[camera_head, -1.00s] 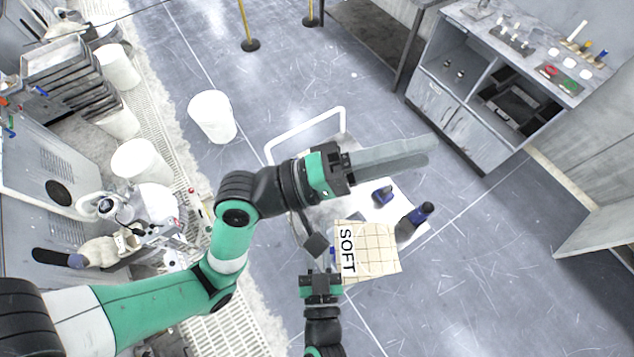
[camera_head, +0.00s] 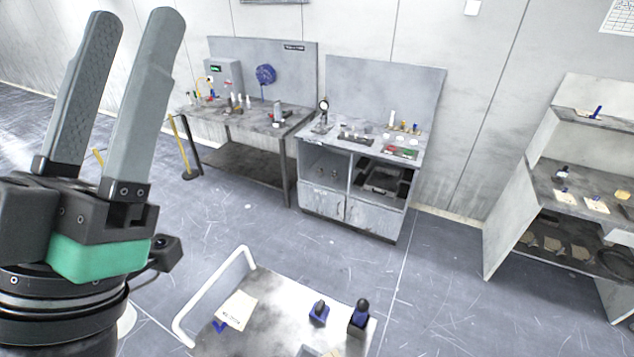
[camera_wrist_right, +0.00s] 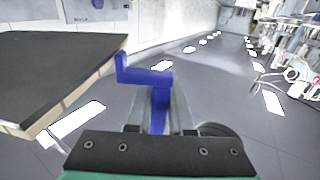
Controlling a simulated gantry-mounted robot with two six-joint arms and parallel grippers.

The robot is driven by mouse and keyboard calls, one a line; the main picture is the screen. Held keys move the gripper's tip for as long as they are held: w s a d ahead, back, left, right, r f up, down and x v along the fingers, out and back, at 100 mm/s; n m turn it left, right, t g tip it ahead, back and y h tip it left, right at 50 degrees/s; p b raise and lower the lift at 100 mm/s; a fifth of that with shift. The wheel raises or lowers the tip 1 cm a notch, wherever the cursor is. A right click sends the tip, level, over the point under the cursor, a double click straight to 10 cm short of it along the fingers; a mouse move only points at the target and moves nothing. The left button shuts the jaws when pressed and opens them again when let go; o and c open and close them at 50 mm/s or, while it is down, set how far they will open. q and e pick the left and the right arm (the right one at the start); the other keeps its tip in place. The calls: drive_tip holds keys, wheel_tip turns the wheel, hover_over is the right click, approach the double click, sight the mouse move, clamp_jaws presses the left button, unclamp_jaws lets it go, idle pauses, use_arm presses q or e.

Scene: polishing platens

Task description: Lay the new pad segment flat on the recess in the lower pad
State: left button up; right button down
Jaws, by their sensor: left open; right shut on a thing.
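The new pad segment (camera_wrist_right: 58,75) shows in the right wrist view as a dark flat slab with a pale tan edge, on the left. A blue bent piece (camera_wrist_right: 147,76) meets its right edge. My right gripper (camera_wrist_right: 161,112) is shut on this blue piece, so the segment sits off to its left, apart from the floor. My left gripper (camera_head: 130,100) stands large at the left of the head view, fingers pointing up, open and empty. A tan sliver at the bottom edge of the head view may be the segment. The lower pad and its recess cannot be made out.
Beyond are a workbench (camera_head: 250,118), a grey cabinet (camera_head: 350,190) and shelving (camera_head: 570,190) at right. The floor (camera_head: 440,270) between is clear.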

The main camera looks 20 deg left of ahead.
drive_tip(key=w+d+f+m+h, duration=0.1)
drive_tip(key=d, duration=0.1)
drive_tip(key=w+d+t+h, duration=0.1)
drive_tip(key=d, duration=0.1)
drive_tip(key=w+d+f+m+t, duration=0.1)
drive_tip(key=w+d, duration=0.1)
drive_tip(key=d, duration=0.1)
drive_tip(key=shift+f+m+h, duration=0.3)
drive_tip(key=shift+f+h, duration=0.05)
drive_tip(key=shift+h, duration=0.05)
drive_tip(key=d+f+m+t+h, duration=0.2)
drive_tip(key=d+h, duration=0.3)
drive_tip(key=d, duration=0.8)
drive_tip(key=s+d+f+m+t+h, duration=0.1)
drive_tip(key=d+f+m+h, duration=0.4)
drive_tip(key=d, duration=0.8)
drive_tip(key=shift+s+d+f+t+h, duration=0.2)
drive_tip(key=shift+t+h, duration=0.3)
drive_tip(key=shift+t, duration=0.2)
drive_tip(key=shift+r, duration=0.1)
